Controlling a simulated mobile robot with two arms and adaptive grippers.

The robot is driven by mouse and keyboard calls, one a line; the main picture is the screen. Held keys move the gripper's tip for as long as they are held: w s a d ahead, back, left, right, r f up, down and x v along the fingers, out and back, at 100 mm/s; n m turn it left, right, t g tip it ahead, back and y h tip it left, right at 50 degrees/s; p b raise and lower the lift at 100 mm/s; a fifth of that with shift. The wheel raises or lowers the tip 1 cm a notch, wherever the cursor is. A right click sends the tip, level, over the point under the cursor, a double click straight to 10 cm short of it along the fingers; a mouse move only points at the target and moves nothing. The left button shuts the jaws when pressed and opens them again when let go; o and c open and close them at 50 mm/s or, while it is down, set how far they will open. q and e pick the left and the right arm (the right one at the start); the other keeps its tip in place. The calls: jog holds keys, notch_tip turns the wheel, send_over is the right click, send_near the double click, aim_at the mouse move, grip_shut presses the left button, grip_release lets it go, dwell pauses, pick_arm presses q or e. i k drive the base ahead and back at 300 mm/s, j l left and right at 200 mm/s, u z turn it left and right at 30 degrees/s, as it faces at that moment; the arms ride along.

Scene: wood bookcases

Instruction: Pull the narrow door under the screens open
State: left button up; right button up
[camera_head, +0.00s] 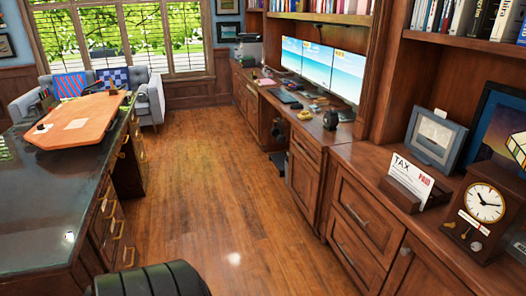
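The screens (320,65) stand in a row on the long wooden counter at the centre right. Below the counter, nearer than the screens, a narrow wooden door (302,186) with a raised panel sits under a small drawer (305,146). The door looks shut, flush with the cabinet front. I see its face at a steep angle, and its handle is too small to make out clearly. Neither of my grippers is in view.
Wide drawers (358,222) stand nearer on the right, below a counter with a clock (484,203) and a card holder (408,187). A dark-topped desk (60,215) stands on the left. The wooden floor (205,185) between is clear. A sofa (150,98) stands at the back.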

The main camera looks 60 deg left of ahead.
aim_at(304, 181)
jog(key=u, duration=1.55)
jog(key=i+j, duration=0.3)
jog(key=i, duration=0.15)
jog(key=i+j, duration=0.35)
jog(key=i+j+u, duration=0.1)
jog(key=i+j, duration=0.2)
jog(key=i, duration=0.3)
jog(key=i+j, duration=0.25)
jog(key=i, duration=0.2)
